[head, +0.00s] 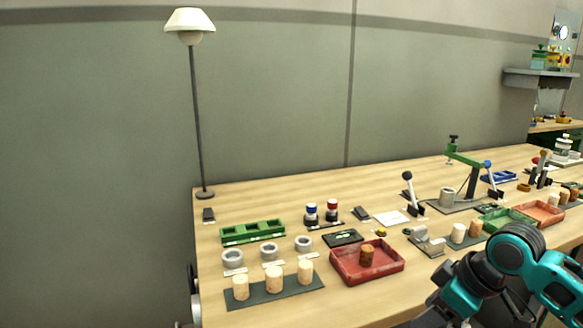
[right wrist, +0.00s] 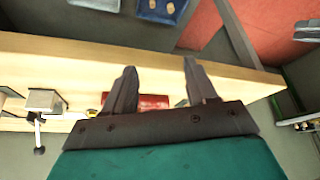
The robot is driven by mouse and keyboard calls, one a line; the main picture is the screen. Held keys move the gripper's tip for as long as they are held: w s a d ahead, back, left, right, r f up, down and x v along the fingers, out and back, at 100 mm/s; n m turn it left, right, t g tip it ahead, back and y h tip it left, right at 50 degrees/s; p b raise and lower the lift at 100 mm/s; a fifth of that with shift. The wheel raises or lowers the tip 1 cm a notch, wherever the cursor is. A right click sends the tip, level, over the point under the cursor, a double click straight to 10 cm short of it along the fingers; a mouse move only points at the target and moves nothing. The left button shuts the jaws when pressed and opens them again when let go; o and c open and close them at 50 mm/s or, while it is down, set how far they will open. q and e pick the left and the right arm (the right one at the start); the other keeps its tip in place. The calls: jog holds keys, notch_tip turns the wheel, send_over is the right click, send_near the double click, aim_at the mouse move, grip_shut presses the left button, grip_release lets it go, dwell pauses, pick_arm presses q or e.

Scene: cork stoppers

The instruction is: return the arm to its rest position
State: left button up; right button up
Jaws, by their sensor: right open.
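My right arm, teal and black, shows bent at the lower right of the head view, in front of the table's front edge. Its gripper is not visible there. In the right wrist view my right gripper (right wrist: 160,80) shows two dark fingers spread apart with nothing held between them. The wooden table (right wrist: 240,72) runs across behind the fingers, and a small part of a red object (right wrist: 152,102) shows in the gap. My left gripper and left arm are in neither view.
A tall lamp (head: 189,25) stands at the back left.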

jog(key=s+a+f, duration=0.6)
jog(key=s+f, duration=0.1)
jog(key=s+d+f+m+h, duration=0.15)
jog(key=s+m, duration=0.25)
jog(key=s, duration=0.5)
jog(key=s+d+f+m+h, duration=0.1)
jog(key=s+f+m+h, duration=0.15)
jog(key=s, duration=0.65)
jog(key=w+a+f+t+y+p, duration=0.2)
jog(key=w+a+f+t, duration=0.1)
jog(key=w+f+t, duration=0.4)
jog(key=shift+w+f+y, duration=0.3)
jog(key=shift+w+f, duration=0.05)
